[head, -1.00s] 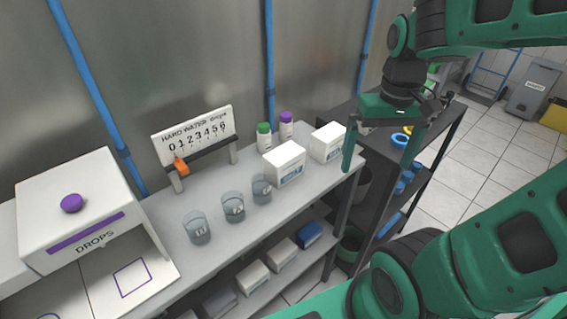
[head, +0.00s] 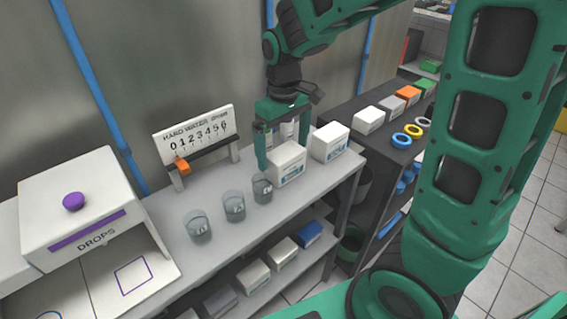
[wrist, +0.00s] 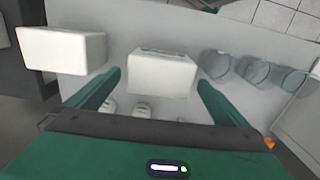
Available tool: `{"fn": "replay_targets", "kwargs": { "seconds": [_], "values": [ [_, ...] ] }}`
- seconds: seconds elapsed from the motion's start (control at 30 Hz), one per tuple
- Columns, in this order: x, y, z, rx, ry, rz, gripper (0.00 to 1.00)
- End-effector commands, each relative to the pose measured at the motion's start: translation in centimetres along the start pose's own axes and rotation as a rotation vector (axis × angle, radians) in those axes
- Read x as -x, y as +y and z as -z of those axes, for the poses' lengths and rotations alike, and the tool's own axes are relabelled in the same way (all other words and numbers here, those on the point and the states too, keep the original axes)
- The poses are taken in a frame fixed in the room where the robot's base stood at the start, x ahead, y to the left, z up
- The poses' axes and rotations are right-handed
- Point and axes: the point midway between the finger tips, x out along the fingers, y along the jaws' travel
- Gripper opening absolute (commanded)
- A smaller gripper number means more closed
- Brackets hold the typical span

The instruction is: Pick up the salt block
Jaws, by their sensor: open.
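Two white blocks with blue-grey labels stand on the grey bench: a nearer one (head: 286,166) and a farther one (head: 330,143). Their label text is too small to read, so I cannot tell which is the salt block. My gripper (head: 283,150) is open above the nearer block, pointing down. In the wrist view, the nearer block (wrist: 162,75) lies between and just beyond the open fingers (wrist: 158,84), apparently not held. The farther block (wrist: 62,50) is left of the left finger there.
Three glass beakers (head: 234,207) stand left of the nearer block. Green- and purple-capped bottles behind it are partly hidden by my gripper. A hardness sign (head: 194,134) and a drops box (head: 80,200) stand farther left. A dark rack (head: 345,112) at right carries more blocks and rings.

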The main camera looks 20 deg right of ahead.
Motion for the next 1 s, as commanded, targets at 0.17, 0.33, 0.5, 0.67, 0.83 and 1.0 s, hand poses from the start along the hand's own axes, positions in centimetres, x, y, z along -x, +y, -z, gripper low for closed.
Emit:
{"fn": "replay_targets", "kwargs": {
  "seconds": [0.17, 0.33, 0.5, 0.67, 0.83, 1.0],
  "values": [
    [-1.1, 0.0, -0.2, -0.001, -0.002, 0.0, 1.0],
    [-3.5, 0.1, -0.6, -0.001, -0.003, 0.001, 1.0],
    [-5.3, 0.1, -0.5, -0.002, -0.002, 0.0, 1.0],
    [-5.6, 0.1, -0.5, -0.002, 0.001, 0.0, 1.0],
    [-5.6, 0.1, -0.5, -0.002, 0.001, 0.0, 0.9],
    [-5.5, 0.1, -0.5, -0.002, 0.001, 0.0, 0.5]
  ]
}}
